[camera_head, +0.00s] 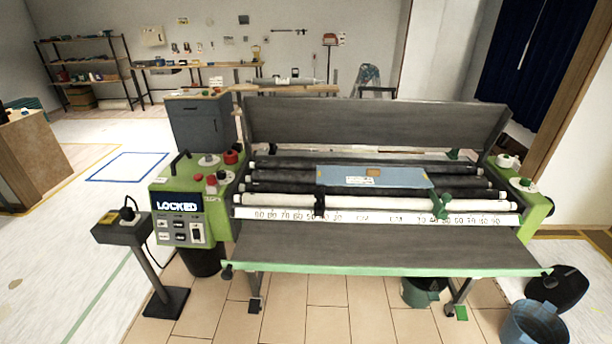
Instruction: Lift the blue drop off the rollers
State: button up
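The blue drop (340,177) is a flat light-blue piece lying across the dark rollers (285,176) of the green and grey pasting machine, right of the middle. It has a small brown patch near its back edge and a pale label on its front part. A green part (441,204) stands by its right front corner; I cannot tell whether they touch. My gripper is not in view.
A raised grey cover (370,124) stands behind the rollers, and a grey front shelf (380,249) juts out. A post-mounted box (122,230) stands at front left. A blue bucket (533,324) is on the floor at right.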

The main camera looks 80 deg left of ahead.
aim_at(413, 178)
jog(key=u, duration=2.9)
jog(key=i, duration=1.65)
